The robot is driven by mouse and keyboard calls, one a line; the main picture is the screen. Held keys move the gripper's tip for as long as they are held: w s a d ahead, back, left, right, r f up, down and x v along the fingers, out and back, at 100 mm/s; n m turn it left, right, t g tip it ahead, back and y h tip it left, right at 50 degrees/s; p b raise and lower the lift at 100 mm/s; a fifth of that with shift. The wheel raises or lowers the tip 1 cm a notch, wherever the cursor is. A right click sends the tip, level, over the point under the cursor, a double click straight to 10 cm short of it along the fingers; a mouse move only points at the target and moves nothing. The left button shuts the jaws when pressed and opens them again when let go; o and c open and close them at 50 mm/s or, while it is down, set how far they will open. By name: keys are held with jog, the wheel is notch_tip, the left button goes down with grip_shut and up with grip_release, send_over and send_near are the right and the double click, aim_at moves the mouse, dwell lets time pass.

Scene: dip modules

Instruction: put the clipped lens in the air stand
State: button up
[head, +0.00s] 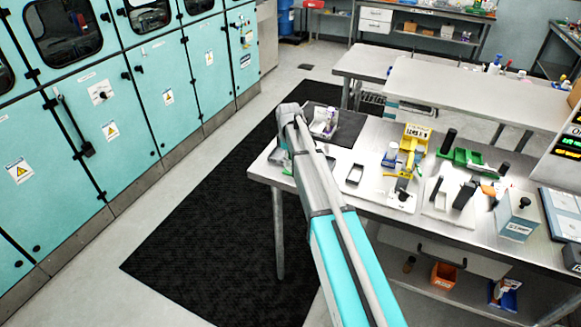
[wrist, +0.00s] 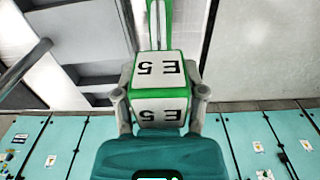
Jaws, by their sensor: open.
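In the wrist view, a white block with green edges, marked E5 (wrist: 160,72), sits between the two grey fingers of my gripper (wrist: 158,98). The gripper is open, with one finger on each side of the block. A green strip runs up behind the block. I cannot tell whether the fingers touch it. In the head view, my arm reaches the left end of the steel bench, and its wrist hides most of the gripper. I cannot make out the clipped lens or tell which fixture is the air stand. A small white holder (head: 324,122) stands beside the wrist on a dark mat.
A grey box with a black knob (head: 517,217) stands at the right. Teal cabinets (head: 170,95) line the left.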

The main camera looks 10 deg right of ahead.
grip_shut()
jog(key=shift+r, duration=0.25)
notch_tip(320, 180, up, 2)
jog(key=p, duration=0.2)
jog(key=shift+r+p, duration=0.1)
jog(key=shift+p, duration=0.2)
jog(key=s+d+r+p, duration=0.1)
jog(key=s+r+p, duration=0.9)
jog(key=s, duration=0.4)
jog(key=shift+r, duration=0.15)
